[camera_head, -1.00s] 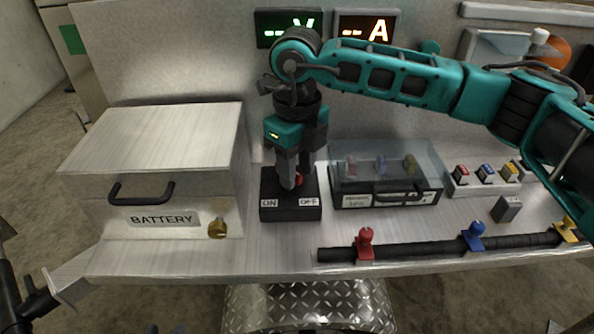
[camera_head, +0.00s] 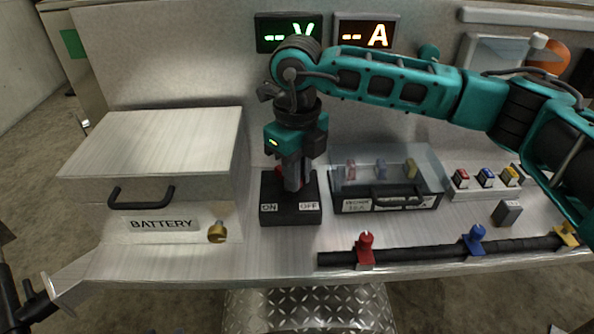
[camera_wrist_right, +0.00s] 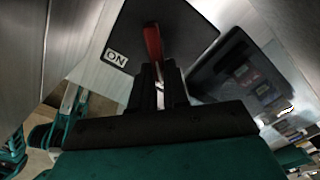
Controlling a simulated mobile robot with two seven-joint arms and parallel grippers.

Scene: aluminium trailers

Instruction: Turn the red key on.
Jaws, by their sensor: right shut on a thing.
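The red key (camera_wrist_right: 152,42) stands in the top of a black switch box (camera_head: 290,212), which has an ON label at its front left and an OFF label at its front right. In the head view only a small red part of the key (camera_head: 278,172) shows, left of the fingers. My right gripper (camera_head: 293,186) points down over the box and is shut on the key. In the right wrist view its fingers (camera_wrist_right: 160,82) meet the near part of the red handle. The key's base is hidden.
A battery box (camera_head: 150,145) stands left of the switch. A clear-lidded fuse box (camera_head: 388,172) stands close on the right. A black bar (camera_head: 420,252) with red, blue and yellow clamps lies in front. Voltage and current displays (camera_head: 365,32) are on the back wall.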

